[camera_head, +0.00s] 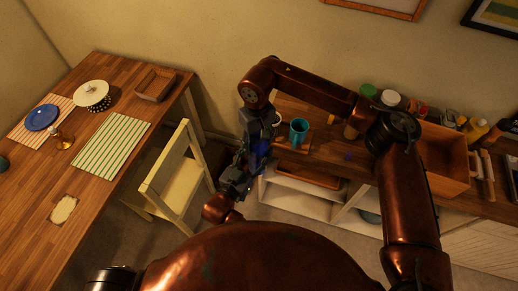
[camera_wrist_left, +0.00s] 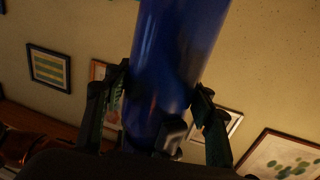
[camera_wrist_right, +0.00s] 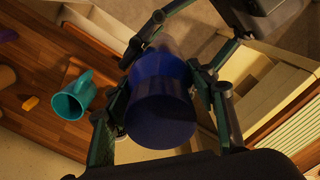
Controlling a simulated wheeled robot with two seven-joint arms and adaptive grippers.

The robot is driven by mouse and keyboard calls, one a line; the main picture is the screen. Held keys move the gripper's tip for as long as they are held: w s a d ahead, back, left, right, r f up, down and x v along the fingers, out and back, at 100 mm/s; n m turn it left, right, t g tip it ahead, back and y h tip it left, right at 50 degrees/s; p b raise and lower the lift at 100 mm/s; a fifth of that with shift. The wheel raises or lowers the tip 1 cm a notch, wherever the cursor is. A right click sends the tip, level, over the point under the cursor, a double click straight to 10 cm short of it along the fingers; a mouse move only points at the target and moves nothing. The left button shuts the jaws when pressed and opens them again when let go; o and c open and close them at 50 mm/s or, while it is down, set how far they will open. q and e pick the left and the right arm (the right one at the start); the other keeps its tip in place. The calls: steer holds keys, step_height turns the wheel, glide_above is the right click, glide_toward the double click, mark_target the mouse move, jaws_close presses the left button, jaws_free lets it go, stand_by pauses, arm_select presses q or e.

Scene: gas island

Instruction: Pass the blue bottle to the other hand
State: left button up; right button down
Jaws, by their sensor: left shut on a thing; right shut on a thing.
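The blue bottle (camera_head: 260,150) is held in the air between my two grippers, over the gap between the chair and the counter. My right gripper (camera_head: 261,139) comes from above and is shut on the bottle. My left gripper (camera_head: 244,168) comes from below and is also shut on it. In the right wrist view the bottle (camera_wrist_right: 160,112) shows its round end, with my left gripper's fingers around its far part. In the left wrist view the bottle (camera_wrist_left: 178,60) runs up between the fingers. The grippers partly hide the bottle in the head view.
A teal mug (camera_head: 299,131) stands on the counter close to my right gripper. Jars, bottles and a wooden crate (camera_head: 444,160) stand further right. A pale chair (camera_head: 178,175) is on the left, by a table (camera_head: 120,195) with placemats.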

arm_select(q)
steer(key=shift+s+d+r, duration=0.1)
steer(key=shift+d, duration=0.3)
steer(key=c, duration=0.8)
arm_select(e)
steer(key=shift+a+r, duration=0.15)
steer(key=shift+a, duration=0.2)
arm_select(q)
steer(key=shift+r, duration=0.15)
steer(key=shift+c, duration=0.2)
arm_select(e)
steer(key=c, duration=1.2)
jaws_free()
steer(key=shift+c, duration=0.2)
arm_select(q)
steer(key=shift+a, duration=0.15)
arm_select(e)
steer(key=o, duration=0.4)
steer(key=shift+d, duration=0.1)
steer(key=shift+o, duration=0.2)
